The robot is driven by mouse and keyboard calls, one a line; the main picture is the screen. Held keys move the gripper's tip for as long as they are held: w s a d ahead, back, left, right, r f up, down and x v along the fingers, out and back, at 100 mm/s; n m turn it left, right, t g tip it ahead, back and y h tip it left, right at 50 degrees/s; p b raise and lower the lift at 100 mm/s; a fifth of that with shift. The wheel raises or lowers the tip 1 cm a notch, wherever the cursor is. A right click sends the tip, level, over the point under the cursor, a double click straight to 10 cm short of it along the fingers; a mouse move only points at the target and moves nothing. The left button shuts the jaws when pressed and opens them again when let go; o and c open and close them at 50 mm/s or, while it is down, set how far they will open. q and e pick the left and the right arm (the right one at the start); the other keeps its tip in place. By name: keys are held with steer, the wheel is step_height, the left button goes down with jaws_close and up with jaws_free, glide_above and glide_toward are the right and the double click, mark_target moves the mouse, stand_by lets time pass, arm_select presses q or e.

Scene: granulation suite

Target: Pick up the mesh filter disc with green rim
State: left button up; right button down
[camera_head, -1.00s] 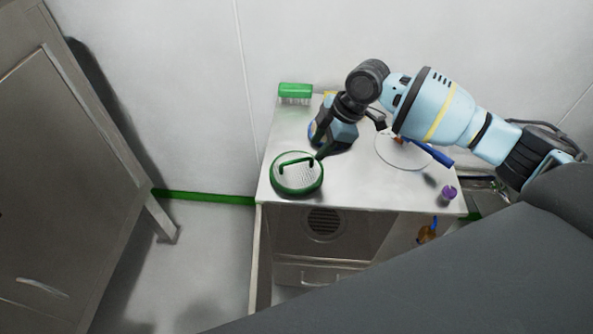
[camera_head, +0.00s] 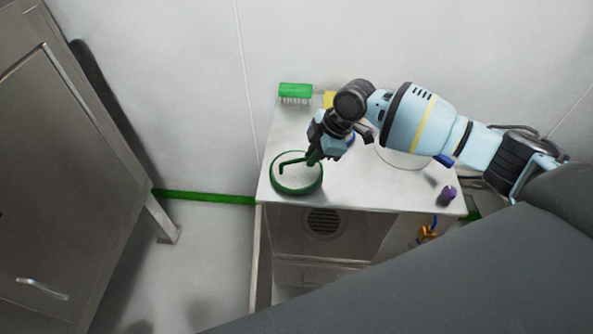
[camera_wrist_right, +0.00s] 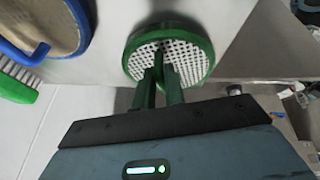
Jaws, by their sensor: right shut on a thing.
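The mesh filter disc with green rim (camera_head: 297,182) lies on the steel table near its left front corner, with a green handle standing up from it. My right gripper (camera_head: 311,160) is at the right end of that handle, shut on it. In the right wrist view the disc's perforated white face and green rim (camera_wrist_right: 196,50) show past the fingers (camera_wrist_right: 160,82), which are closed around the handle. I cannot tell whether the disc is off the table. My left gripper is not in view.
The steel table (camera_head: 345,190) also holds a green brush (camera_head: 295,92) at the back left and a purple knob-like item (camera_head: 449,192) at the right. A blue-rimmed disc (camera_wrist_right: 45,25) is near the gripper. A steel cabinet (camera_head: 60,180) stands at left.

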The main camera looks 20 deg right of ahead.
steer(key=shift+r, duration=0.1)
stand_by(0.3)
